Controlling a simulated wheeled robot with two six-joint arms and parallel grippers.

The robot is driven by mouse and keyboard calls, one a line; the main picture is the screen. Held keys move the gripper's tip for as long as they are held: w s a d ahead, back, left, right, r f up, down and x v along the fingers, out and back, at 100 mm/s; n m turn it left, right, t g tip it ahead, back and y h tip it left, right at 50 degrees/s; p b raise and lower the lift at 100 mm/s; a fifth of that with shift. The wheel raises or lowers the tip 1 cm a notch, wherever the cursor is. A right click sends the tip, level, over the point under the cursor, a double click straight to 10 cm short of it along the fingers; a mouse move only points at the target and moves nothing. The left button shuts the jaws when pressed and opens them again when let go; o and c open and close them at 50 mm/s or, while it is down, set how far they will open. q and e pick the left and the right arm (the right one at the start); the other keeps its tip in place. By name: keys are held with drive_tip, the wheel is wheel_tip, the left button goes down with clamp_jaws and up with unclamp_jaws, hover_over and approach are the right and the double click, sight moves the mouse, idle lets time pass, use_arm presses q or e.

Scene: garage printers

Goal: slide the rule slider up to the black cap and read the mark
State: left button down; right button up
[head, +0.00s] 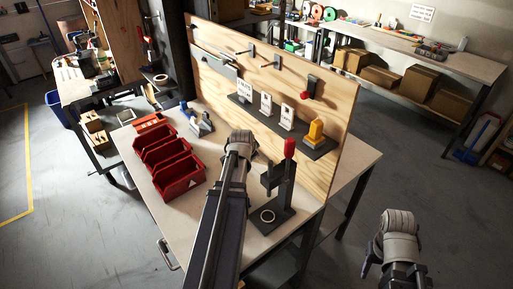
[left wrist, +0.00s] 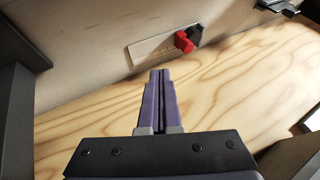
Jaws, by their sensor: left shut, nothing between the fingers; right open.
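In the left wrist view, a pale flat rule (left wrist: 155,50) lies on a light surface. A red slider (left wrist: 184,42) sits near its right end, close beside a black cap (left wrist: 197,35). I cannot tell whether slider and cap touch. My left gripper (left wrist: 160,72) is shut and empty, its purple fingers pointing toward the rule from below in the picture, apart from the slider. In the head view my left arm (head: 240,145) reaches over the bench to the pegboard's foot, and the rule is not visible. My right gripper (head: 394,266) is open and empty, right of the bench.
Red bins (head: 180,175) stand left of my left arm. A black stand with a red handle (head: 290,148) is close on its right. A plywood board (head: 340,150) with hung tools rises behind. The floor (head: 440,190) around my right gripper is clear.

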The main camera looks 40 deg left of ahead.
use_arm(q)
drive_tip(key=shift+w, duration=0.25)
use_arm(e)
drive_tip(key=shift+w, duration=0.2)
use_arm(q)
drive_tip(key=b+x, duration=0.9)
drive_tip(key=x, duration=0.1)
drive_tip(key=shift+w+a+f, duration=0.1)
drive_tip(key=shift+w+f, duration=0.1)
drive_tip(key=shift+f, duration=0.15)
drive_tip(key=a, duration=0.1)
drive_tip(key=w+a+p, duration=0.1)
drive_tip(key=shift+w+a+r, duration=0.1)
drive_tip(key=shift+a+r, duration=0.25)
drive_tip(key=shift+w+a, duration=0.1)
drive_tip(key=shift+a, duration=0.3)
use_arm(e)
wheel_tip(320, 180, down, 8)
